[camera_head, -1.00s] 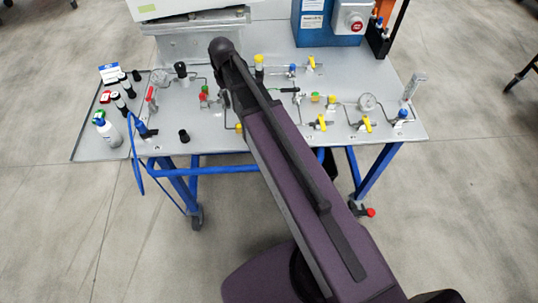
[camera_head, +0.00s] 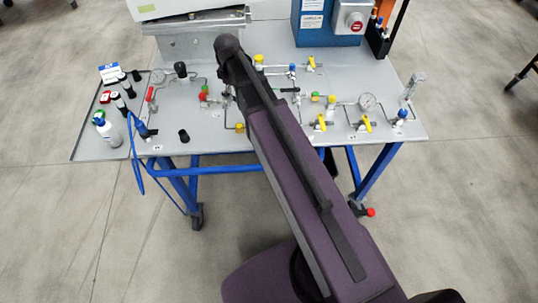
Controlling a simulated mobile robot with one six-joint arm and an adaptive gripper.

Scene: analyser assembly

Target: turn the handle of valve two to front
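My arm crosses the bench from the lower right, and its dark end is over the middle of the panel. My gripper is mostly or wholly hidden by the arm; dark bits at the arm's left edge may belong to it. Its opening and any contact cannot be seen. Valves with yellow handles stand at the back (camera_head: 311,63), front middle (camera_head: 321,123) and front right (camera_head: 366,123). A valve with a black handle (camera_head: 289,90) lies right of the arm. Labels are too small to read, so I cannot tell which is valve two.
The grey bench (camera_head: 222,138) also carries a pressure gauge (camera_head: 367,102), a red-handled part (camera_head: 150,94), a white bottle (camera_head: 108,131) and a black cylinder (camera_head: 183,135). A blue box with a red button (camera_head: 354,24) stands at the back. A blue hose (camera_head: 137,170) hangs off the front left.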

